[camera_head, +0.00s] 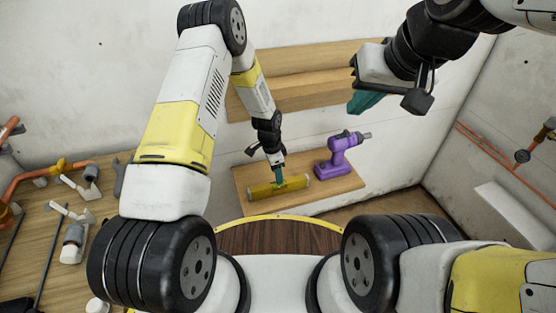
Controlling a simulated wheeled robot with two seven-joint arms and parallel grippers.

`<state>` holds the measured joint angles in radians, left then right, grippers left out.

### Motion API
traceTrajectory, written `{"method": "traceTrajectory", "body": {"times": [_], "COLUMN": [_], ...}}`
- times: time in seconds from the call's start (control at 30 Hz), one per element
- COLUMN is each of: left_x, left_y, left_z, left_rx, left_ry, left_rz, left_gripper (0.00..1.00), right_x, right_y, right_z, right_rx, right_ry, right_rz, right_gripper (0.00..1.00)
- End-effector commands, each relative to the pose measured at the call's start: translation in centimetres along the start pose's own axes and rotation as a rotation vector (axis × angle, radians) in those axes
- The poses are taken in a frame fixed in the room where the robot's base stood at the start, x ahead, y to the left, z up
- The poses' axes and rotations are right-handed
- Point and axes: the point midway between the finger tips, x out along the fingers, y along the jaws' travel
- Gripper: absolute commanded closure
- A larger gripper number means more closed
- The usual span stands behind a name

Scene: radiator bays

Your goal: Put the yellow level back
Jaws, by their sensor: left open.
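The yellow level (265,190) lies on a low wooden shelf (300,197) against the back wall, in the head view. It is a short bar with grey ends, lying flat and slightly slanted. My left gripper (279,180) reaches down to the middle of the level, its teal fingertips at the bar. It is open; whether the fingers touch the level I cannot tell. My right gripper (364,102) hangs at the upper right, away from the level, with teal fingers seen from the side. Its opening is not clear.
A purple drill (339,157) stands on the same shelf, just right of the level. Another wooden shelf (310,77) is higher on the wall, behind my arms. A workbench (40,215) with pipes and fittings is at left. Copper pipes with a gauge (522,156) run along the right wall.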

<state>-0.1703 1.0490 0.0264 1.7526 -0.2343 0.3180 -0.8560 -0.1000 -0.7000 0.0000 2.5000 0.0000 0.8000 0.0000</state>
Motion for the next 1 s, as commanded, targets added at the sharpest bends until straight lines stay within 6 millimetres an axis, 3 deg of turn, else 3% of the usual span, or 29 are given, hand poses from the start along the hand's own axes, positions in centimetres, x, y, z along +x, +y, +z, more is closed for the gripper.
{"method": "traceTrajectory", "body": {"times": [0.1,0.37,0.47,0.57,0.73,0.87,1.0], "left_x": [-2.6,-5.6,-7.7,-12.0,-22.2,-29.5,-36.1], "left_y": [-0.1,-0.1,-0.4,-1.0,-0.6,1.2,4.2], "left_z": [0.0,0.1,0.2,0.6,2.4,4.3,6.8], "left_rx": [0.000,-0.003,-0.028,-0.097,-0.282,-0.433,-0.594], "left_ry": [0.001,0.000,0.005,0.018,0.061,0.107,0.167], "left_rz": [-0.002,-0.001,-0.016,-0.047,-0.117,-0.165,-0.206], "left_gripper": [0.51,0.51,0.51,0.51,0.51,0.51,0.51], "right_x": [0.0,0.0,0.0,0.0,0.0,0.0,0.0], "right_y": [0.0,0.0,0.0,0.0,0.0,0.0,0.0], "right_z": [0.0,0.0,0.0,0.0,0.0,0.0,0.0], "right_rx": [0.000,0.000,0.000,0.000,0.000,0.000,0.000], "right_ry": [0.000,0.000,0.000,0.000,0.000,0.000,0.000], "right_rz": [0.000,0.000,0.000,0.000,0.000,0.000,0.000], "right_gripper": [1.00,1.00,1.00,1.00,1.00,1.00,1.00]}}
